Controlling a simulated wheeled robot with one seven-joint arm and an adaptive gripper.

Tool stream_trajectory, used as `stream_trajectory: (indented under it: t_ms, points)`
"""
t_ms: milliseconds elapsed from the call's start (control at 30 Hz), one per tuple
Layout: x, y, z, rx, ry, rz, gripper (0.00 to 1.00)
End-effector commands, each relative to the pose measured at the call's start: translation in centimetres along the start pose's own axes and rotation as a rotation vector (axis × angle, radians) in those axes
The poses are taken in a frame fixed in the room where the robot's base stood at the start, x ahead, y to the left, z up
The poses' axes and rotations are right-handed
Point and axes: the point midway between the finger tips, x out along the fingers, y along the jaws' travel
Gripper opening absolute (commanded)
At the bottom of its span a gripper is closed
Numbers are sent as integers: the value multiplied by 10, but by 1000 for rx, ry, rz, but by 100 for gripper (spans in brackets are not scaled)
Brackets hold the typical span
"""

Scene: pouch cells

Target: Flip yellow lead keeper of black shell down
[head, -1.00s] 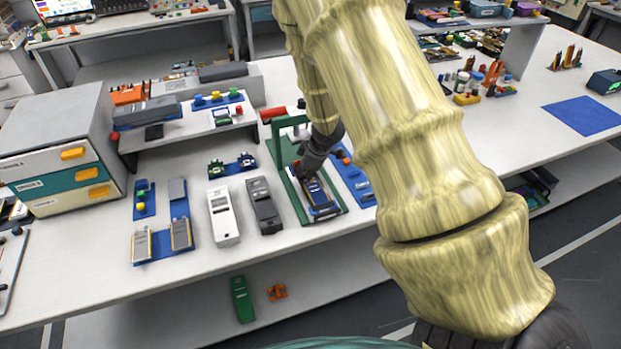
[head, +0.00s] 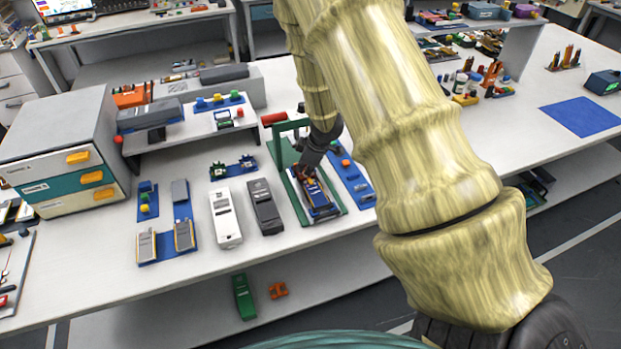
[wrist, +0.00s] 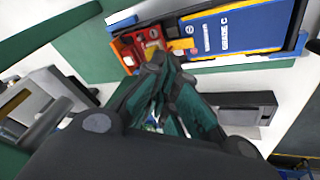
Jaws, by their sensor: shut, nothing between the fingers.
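A blue cell (head: 318,193) marked with lettering lies in a dark-edged holder within the green frame (head: 291,200). In the wrist view, the cell (wrist: 235,32) has an orange end block (wrist: 128,50) with red parts and a small yellow piece (wrist: 192,51) beside it. I cannot tell whether that piece is the lead keeper, or whether it is up or down. My gripper (head: 309,168) is over the cell's far end. In the wrist view its shut, empty fingertips (wrist: 163,62) are at the block's lower edge; contact is unclear. A black shell-like device (head: 265,207) lies left of the frame.
A white device (head: 225,217) lies left of the black one. A blue tray (head: 184,244) with grey cells is further left. A blue strip (head: 352,184) with small parts lies close right of the frame. The green frame's crossbar with a red handle (head: 273,118) stands behind.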

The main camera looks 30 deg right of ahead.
Motion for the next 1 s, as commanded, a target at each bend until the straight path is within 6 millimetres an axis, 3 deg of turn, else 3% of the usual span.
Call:
stream_trajectory:
  t_ms: [267,1000]
  points:
    - [-1,0,0,0,0,0,0]
    - [-29,20,-19,1,-1,0,0]
